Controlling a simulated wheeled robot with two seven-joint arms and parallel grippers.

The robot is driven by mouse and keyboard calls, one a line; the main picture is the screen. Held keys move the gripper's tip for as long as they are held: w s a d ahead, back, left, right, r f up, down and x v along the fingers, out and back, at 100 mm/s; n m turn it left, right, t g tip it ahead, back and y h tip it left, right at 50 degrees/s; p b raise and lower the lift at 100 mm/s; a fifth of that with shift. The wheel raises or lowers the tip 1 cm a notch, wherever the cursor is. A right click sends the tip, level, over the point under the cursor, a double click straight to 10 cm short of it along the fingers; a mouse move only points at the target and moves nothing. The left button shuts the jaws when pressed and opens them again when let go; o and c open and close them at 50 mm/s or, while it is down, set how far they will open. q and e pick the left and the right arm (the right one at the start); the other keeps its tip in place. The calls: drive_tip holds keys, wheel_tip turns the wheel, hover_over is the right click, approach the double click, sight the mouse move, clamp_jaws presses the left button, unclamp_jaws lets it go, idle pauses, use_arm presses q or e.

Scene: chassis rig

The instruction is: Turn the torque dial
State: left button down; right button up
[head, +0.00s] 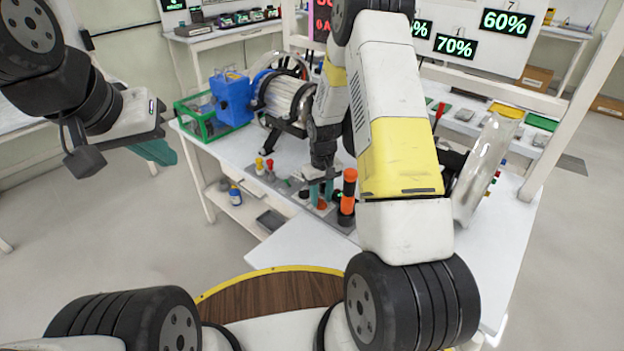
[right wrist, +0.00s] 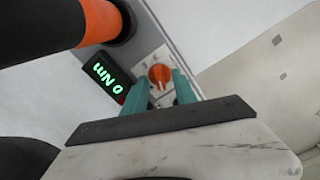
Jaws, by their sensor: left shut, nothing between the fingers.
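The torque dial (right wrist: 160,75) is an orange-red knob on a pale metal plate. In the head view its orange cap (head: 321,204) shows low between the fingers of my right gripper (head: 320,190). In the right wrist view the teal fingers of the right gripper (right wrist: 162,88) are apart, one on each side of the dial; I cannot tell whether they touch it. A black display (right wrist: 107,76) beside the dial reads "0 Nm" in green. My left gripper (head: 155,150) is shut and empty, off the table at the left.
An orange-and-black upright tool (head: 348,192) stands close to the right gripper; its handle (right wrist: 95,20) fills the upper left of the wrist view. A blue-and-metal motor (head: 285,98) sits behind on the white bench (head: 290,245). Small red and yellow knobs (head: 264,165) stand left of the dial.

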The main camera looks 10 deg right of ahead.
drive_tip(key=shift+f, duration=0.3)
clamp_jaws()
drive_tip(key=shift+m, duration=0.4)
drive_tip(key=m, duration=0.4)
drive_tip(key=shift+m, duration=2)
